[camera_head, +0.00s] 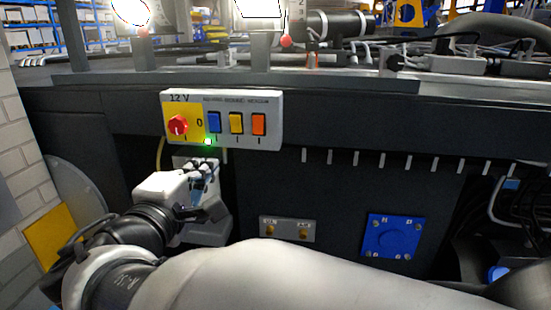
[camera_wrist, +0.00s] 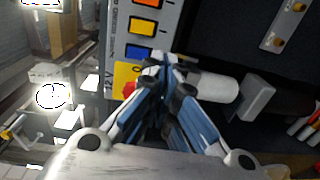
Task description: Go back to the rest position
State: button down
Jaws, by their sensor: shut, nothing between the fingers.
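My gripper (camera_head: 207,168) is shut and empty in the head view, just below the control box (camera_head: 242,107) on the dark chassis wall. Its blue and black fingers (camera_wrist: 172,80) meet in the wrist view, close to the box's lower edge. The box carries a red knob (camera_head: 178,125) on a yellow 12 V field, then a blue switch (camera_head: 214,122), a yellow switch (camera_head: 236,123) and an orange switch (camera_head: 259,124). A green light (camera_head: 207,141) glows at its lower edge. In the wrist view the fingers hide the red knob partly or wholly. I cannot tell whether they touch the box.
A grey plate with two brass fittings (camera_head: 287,229) and a blue square plate (camera_head: 396,237) sit lower on the wall. A white cylinder (camera_wrist: 212,90) lies beside the fingers in the wrist view. Hoses and pipes (camera_head: 340,24) run along the top. A brick wall (camera_head: 22,150) stands left.

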jog(key=shift+s, duration=0.35)
jog(key=shift+w, duration=0.15)
jog(key=s+d+f+m+g+h+b, duration=0.3)
jog(key=d+f, duration=0.4)
jog(key=d, duration=0.6)
jog(key=s+d+f+m+g+h+b, duration=0.1)
jog(key=s+d+f+m+g+h, duration=0.3)
jog(key=d, duration=0.9)
jog(key=s+d+f+m+g+y+b, duration=0.3)
jog(key=s+f+m+y, duration=0.5)
jog(key=s+f, duration=0.7)
jog(key=f+m+g+b, duration=0.1)
jog(key=g, duration=0.1)
jog(key=shift+s+d+f+m+g+y, duration=0.15)
jog(key=shift+s+f+m+g+y, duration=0.15)
jog(key=shift+s+g+y, duration=0.1)
